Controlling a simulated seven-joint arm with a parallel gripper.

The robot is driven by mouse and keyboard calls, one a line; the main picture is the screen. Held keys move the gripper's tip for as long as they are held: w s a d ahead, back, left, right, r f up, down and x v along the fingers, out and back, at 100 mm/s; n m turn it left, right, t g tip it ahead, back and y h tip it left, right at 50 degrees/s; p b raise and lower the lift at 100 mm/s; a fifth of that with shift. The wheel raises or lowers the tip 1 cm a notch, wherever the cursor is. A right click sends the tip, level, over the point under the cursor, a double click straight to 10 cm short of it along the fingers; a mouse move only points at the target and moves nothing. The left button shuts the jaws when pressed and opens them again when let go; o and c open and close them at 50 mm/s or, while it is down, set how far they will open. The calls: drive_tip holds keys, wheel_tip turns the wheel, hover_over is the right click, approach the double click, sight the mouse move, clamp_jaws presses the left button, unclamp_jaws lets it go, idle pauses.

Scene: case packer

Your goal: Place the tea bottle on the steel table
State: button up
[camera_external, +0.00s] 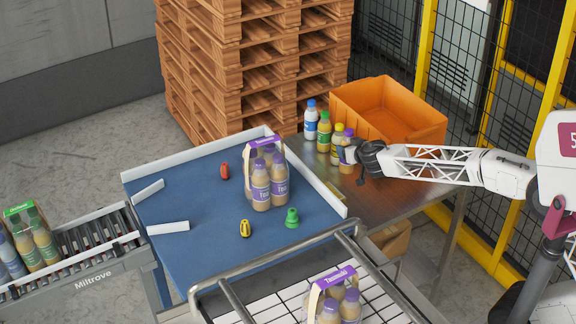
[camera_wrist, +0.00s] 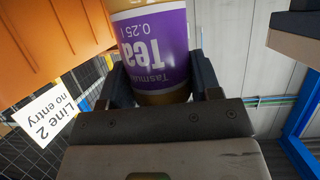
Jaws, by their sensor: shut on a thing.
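The tea bottle (camera_wrist: 155,50), with a purple label and light brown contents, is between the two fingers of my gripper (camera_wrist: 160,88) in the wrist view.
An orange crate (camera_external: 415,128) stands behind my gripper. A blue surface (camera_external: 190,225) holds a bottle pack (camera_external: 262,190). Bare steel lies in front.

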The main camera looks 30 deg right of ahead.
drive_tip(key=s+d+f+m+g+h, duration=0.2)
drive_tip(key=s+d+m+h, duration=0.4)
drive_tip(key=s, duration=0.6)
drive_tip(key=shift+s+d+h, duration=0.15)
drive_tip(key=shift+d+h, duration=0.2)
drive_tip(key=shift+h, duration=0.15)
idle(0.4)
drive_tip(key=w+a+f, duration=0.1)
drive_tip(key=w, duration=1.4)
drive_tip(key=shift+w+a+f, duration=0.15)
drive_tip(key=shift+f, duration=0.1)
drive_tip(key=shift+w, duration=0.1)
drive_tip(key=shift+w+f, duration=0.15)
drive_tip(key=shift+f, duration=0.75)
drive_tip(key=shift+w+f, duration=0.1)
drive_tip(key=shift+f, duration=0.8)
drive_tip(key=shift+f, duration=0.1)
